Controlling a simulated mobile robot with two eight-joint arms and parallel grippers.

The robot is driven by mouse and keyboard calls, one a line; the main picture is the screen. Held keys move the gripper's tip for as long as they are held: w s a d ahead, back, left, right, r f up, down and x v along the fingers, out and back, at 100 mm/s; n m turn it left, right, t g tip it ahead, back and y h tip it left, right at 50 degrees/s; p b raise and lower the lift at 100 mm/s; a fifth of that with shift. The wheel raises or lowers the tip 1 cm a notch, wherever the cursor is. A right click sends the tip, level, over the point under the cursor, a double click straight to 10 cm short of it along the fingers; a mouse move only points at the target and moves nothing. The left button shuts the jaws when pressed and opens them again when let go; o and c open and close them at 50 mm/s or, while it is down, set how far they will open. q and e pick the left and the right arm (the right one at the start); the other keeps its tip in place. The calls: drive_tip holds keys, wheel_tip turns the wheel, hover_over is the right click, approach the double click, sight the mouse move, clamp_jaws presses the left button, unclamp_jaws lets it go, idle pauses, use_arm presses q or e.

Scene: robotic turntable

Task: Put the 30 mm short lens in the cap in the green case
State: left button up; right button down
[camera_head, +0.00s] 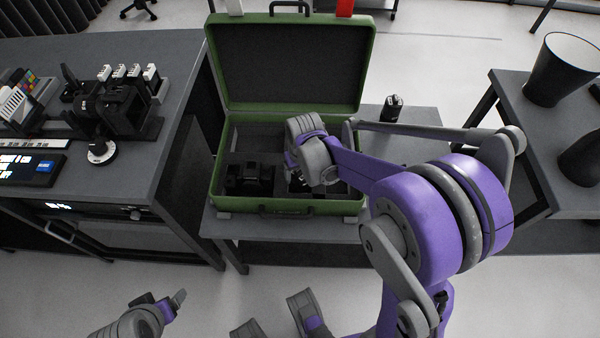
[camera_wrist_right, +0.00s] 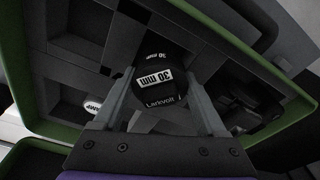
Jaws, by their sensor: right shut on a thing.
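The green case (camera_head: 218,195) stands open on a low grey table, with its lid raised at the back. My right gripper (camera_wrist_right: 158,88) is inside the case and largely hidden by its own arm in the head view. My left gripper (camera_head: 164,303) is low at the left, away from the case.
Black equipment (camera_head: 250,180) fills the case's left compartment. A small black cylinder (camera_head: 393,104) stands on the table right of the case. A left bench (camera_head: 165,130) carries camera gear. The front floor is clear.

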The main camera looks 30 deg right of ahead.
use_arm(q)
drive_tip(key=shift+f+b, duration=0.35)
drive_tip(key=shift+f, duration=0.05)
idle(0.4)
drive_tip(key=shift+r, duration=0.2)
drive_tip(key=shift+f, duration=0.3)
idle(1.9)
drive_tip(key=shift+r, duration=0.2)
drive_tip(key=shift+f, duration=0.3)
idle(1.9)
drive_tip(key=shift+r, duration=0.25)
drive_tip(key=shift+f+b, duration=0.3)
drive_tip(key=shift+f, duration=0.1)
idle(1.8)
